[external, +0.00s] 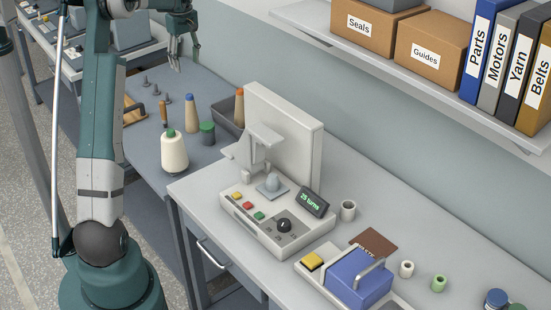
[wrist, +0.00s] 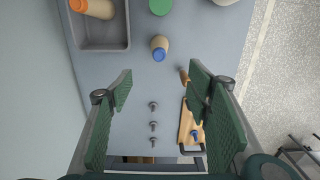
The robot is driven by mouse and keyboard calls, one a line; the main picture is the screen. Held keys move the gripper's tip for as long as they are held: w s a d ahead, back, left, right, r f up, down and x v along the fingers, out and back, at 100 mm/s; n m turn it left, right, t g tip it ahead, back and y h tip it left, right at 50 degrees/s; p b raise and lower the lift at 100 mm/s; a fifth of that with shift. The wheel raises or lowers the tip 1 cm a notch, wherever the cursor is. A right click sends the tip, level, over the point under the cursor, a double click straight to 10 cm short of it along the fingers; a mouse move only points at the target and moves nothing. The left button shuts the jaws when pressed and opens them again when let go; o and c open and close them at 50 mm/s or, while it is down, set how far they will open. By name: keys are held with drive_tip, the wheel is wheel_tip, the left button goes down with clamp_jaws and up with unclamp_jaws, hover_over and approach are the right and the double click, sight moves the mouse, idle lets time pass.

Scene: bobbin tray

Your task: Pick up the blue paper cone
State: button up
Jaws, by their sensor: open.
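The blue paper cone (external: 192,117) is a tan cone with a blue tip, standing upright on the grey-blue bench. In the wrist view I see it from above (wrist: 160,43), with its blue tip toward me. My gripper (external: 184,62) is above the far part of the bench, behind the cone in the external view. In the wrist view my gripper (wrist: 162,88) has its two green pads wide apart with nothing between them. The cone lies beyond the fingertips, toward the top of that picture, and is apart from them.
A dark tray (external: 226,108) holds an orange-tipped cone (external: 239,100). Several grey pegs (wrist: 153,125) and a wooden board (wrist: 187,126) lie toward the far end. A winding machine (external: 275,215) stands nearer.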

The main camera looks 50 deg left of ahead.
hover_over(191, 111)
drive_tip(key=a, duration=0.2)
drive_tip(key=f, duration=1)
drive_tip(key=w+f, duration=0.1)
drive_tip(key=f, duration=0.5)
drive_tip(key=shift+f, duration=1.25)
drive_tip(key=shift+f, duration=0.1)
drive_tip(key=shift+f, duration=2.5)
drive_tip(key=shift+c, duration=0.6)
drive_tip(key=c, duration=0.8)
